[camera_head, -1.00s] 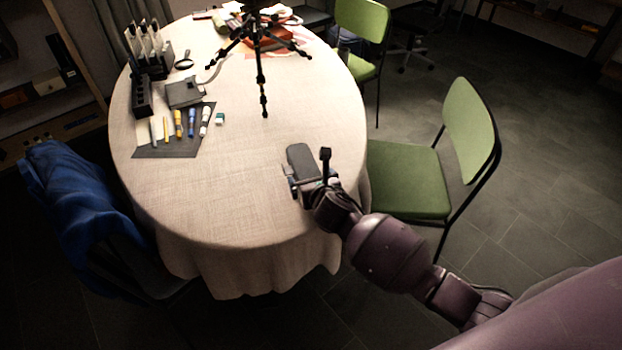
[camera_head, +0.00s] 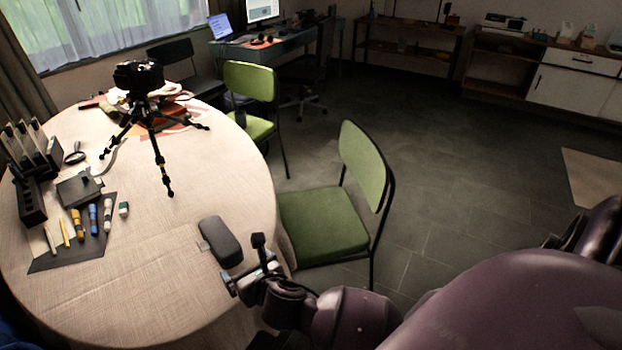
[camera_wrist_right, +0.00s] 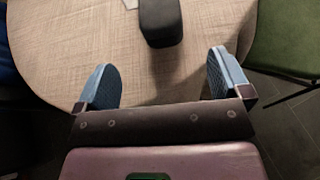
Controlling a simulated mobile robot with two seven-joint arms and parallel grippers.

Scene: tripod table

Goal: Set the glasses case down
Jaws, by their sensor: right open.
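The dark grey glasses case (camera_head: 220,241) lies on the round cloth-covered table (camera_head: 160,262), near its right edge. My right gripper (camera_head: 243,277) is at the table edge, just on the near side of the case. In the right wrist view the case (camera_wrist_right: 160,22) lies beyond the blue-padded fingertips, with bare cloth between them. The right gripper (camera_wrist_right: 161,85) is open and empty there, apart from the case. My left gripper is in neither view.
A camera tripod (camera_head: 157,150) stands further back on the table. Markers on a dark mat (camera_head: 60,255) and a black rack (camera_head: 30,205) are at the left. A green chair (camera_head: 322,222) stands close to the table's right side. Cloth around the case is mostly clear.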

